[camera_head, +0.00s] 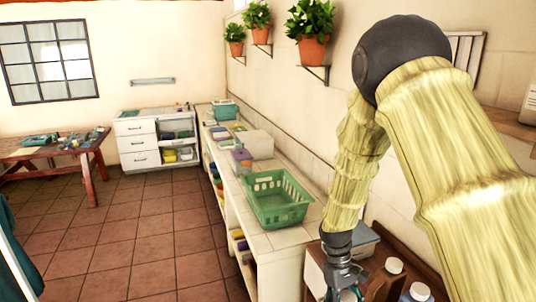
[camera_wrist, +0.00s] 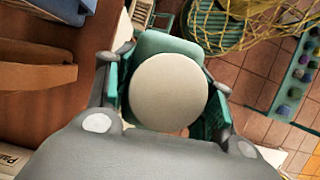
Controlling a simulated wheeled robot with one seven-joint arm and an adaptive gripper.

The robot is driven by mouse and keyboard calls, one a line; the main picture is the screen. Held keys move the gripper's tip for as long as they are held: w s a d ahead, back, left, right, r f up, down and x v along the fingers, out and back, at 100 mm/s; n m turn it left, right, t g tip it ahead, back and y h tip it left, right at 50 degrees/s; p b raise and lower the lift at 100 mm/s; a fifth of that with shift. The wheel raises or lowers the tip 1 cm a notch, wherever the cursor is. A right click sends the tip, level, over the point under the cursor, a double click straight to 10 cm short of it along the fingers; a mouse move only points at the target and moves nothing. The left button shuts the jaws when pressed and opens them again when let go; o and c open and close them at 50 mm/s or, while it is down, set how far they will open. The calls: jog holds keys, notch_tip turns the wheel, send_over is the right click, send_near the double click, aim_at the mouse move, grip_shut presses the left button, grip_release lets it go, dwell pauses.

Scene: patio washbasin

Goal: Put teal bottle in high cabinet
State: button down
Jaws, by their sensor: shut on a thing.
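My gripper (camera_head: 343,280) is low at the bottom of the head view, beside a brown wooden cabinet. In the wrist view, the teal bottle (camera_wrist: 158,43) sits between my two fingers, with its round beige cap (camera_wrist: 168,92) facing the camera. The fingers are shut on it, one at each side. In the head view only bits of teal show at the gripper, and the picture's lower edge cuts them off. I cannot tell which piece of furniture is the high cabinet.
A green basket (camera_head: 276,199) stands on the long white counter (camera_head: 283,240). Potted plants (camera_head: 312,50) sit on wall shelves. A wooden table (camera_head: 50,153) is far left. The tiled floor (camera_head: 150,245) is clear.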

jog(key=s+a+f+m+y, duration=0.1)
jog(key=a+f+m, duration=0.2)
jog(key=f, duration=0.5)
jog(key=shift+s+f+m+y, duration=0.35)
jog(key=shift+m+y, duration=0.05)
jog(key=shift+m, duration=0.3)
jog(key=shift+s+a+g, duration=0.1)
jog(key=shift+s+g, duration=0.1)
jog(key=shift+g, duration=0.1)
jog(key=shift+w+r, duration=0.1)
jog(key=shift+w, duration=0.15)
notch_tip(320, 180, down, 12)
jog(key=b, duration=1.2)
jog(key=shift+a, duration=0.15)
